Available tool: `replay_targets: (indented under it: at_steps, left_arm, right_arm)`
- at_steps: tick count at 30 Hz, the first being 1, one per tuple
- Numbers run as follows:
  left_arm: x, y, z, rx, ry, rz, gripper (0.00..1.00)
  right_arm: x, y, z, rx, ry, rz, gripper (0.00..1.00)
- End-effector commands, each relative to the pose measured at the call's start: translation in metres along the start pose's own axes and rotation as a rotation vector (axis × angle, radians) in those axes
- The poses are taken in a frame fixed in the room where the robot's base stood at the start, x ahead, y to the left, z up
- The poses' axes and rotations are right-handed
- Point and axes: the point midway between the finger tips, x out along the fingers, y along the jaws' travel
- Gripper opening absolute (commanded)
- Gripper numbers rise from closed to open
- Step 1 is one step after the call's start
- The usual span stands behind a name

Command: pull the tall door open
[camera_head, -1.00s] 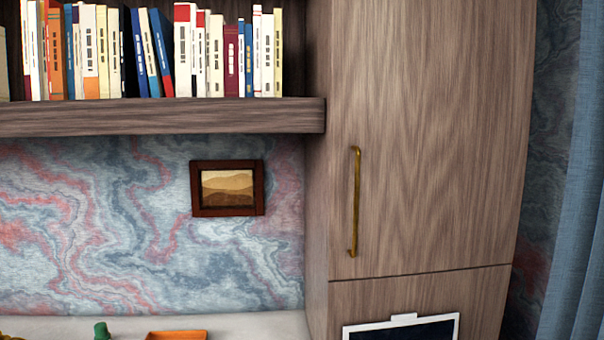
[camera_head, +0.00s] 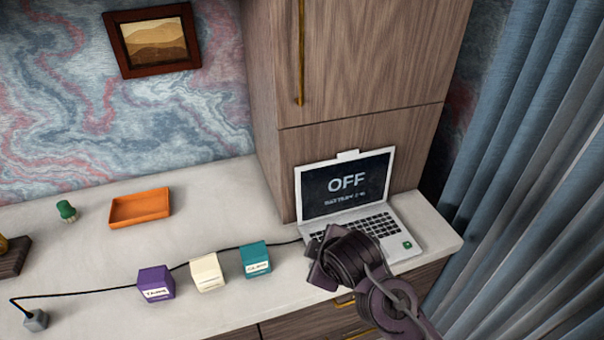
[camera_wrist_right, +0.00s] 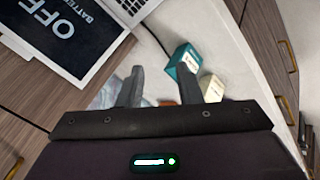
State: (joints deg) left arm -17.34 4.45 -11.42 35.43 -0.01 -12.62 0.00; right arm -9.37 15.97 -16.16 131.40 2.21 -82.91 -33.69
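The tall door (camera_head: 380,55) is brown wood-grain and looks shut, flush with the cabinet. Only its lower part shows in the head view. Its brass bar handle (camera_head: 301,60) runs upright near the door's left edge, its upper end cut off by the frame. My right gripper (camera_wrist_right: 172,88) is open and empty in the wrist view, its two dark fingers apart. In the head view my right arm reaches in from the lower right, in front of the laptop and well below the handle. My left gripper is not in view.
An open laptop (camera_head: 347,185) stands on the white desk (camera_head: 95,240) below the door. Teal (camera_head: 255,259), cream (camera_head: 207,272) and purple (camera_head: 156,283) blocks, an orange tray (camera_head: 140,207) and a black cable lie to the left. A blue curtain (camera_head: 530,170) hangs at the right.

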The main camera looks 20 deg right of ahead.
Motion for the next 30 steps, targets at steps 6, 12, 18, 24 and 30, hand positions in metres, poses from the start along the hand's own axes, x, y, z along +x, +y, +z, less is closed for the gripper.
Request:
replay_targets:
  at_steps: [6, 12, 18, 24, 30]
  left_arm:
    - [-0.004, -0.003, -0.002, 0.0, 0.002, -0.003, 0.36]
    - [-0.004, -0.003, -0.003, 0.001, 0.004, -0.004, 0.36]
    - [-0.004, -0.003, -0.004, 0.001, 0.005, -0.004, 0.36]
    - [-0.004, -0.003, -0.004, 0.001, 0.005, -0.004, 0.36]
    - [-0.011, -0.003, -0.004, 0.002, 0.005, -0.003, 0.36]
  right_arm:
    - [-0.049, 0.089, -0.082, -0.629, 0.067, 0.282, 0.32]
    - [-0.097, 0.176, -0.141, -1.232, -0.083, 0.589, 0.32]
    - [-0.157, 0.255, -0.177, -1.693, -0.401, 0.817, 0.32]
    - [-0.196, 0.297, -0.189, -1.904, -0.641, 0.895, 0.32]
    - [-0.197, 0.313, -0.196, -1.941, -0.683, 0.9, 0.32]
